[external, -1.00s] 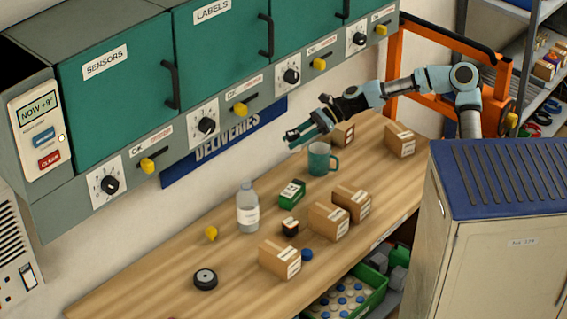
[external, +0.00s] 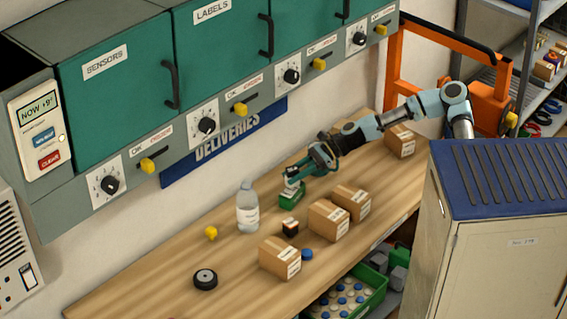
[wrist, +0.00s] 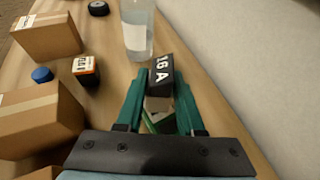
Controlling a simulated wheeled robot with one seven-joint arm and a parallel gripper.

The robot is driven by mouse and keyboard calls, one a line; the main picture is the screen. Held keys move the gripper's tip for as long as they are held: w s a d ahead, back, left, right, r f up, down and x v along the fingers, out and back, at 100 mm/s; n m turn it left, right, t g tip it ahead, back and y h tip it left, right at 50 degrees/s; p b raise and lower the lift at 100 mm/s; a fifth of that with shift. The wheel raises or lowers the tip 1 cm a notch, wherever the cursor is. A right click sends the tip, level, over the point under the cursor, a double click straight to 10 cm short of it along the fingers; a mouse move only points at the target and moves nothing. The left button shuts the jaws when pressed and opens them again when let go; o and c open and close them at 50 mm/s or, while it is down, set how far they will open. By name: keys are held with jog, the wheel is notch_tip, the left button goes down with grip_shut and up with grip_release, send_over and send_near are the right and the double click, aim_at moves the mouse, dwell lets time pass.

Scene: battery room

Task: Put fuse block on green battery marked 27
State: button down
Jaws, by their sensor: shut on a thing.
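My gripper (external: 293,178) is shut on a fuse block, black with white "16 A" lettering, seen between the green fingers in the wrist view (wrist: 160,76). The green battery (external: 291,198) stands on the wooden bench directly under the gripper. A bit of green shows below the block in the wrist view. I cannot tell whether block and battery touch. The fingers hide the battery's top, and its number is not readable.
A clear bottle (external: 248,208) stands just left of the battery. A small black-and-orange block (external: 290,227) and cardboard boxes (external: 328,221) stand in front. A yellow knob (external: 211,233) and black wheel (external: 205,279) lie farther left. The wall is close behind.

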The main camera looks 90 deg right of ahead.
jog(key=shift+f, duration=0.65)
jog(key=shift+f, duration=0.15)
jog(key=c, duration=0.5)
grip_release()
jog(key=b+v, duration=0.3)
jog(key=v, duration=0.9)
jog(key=shift+d, duration=0.1)
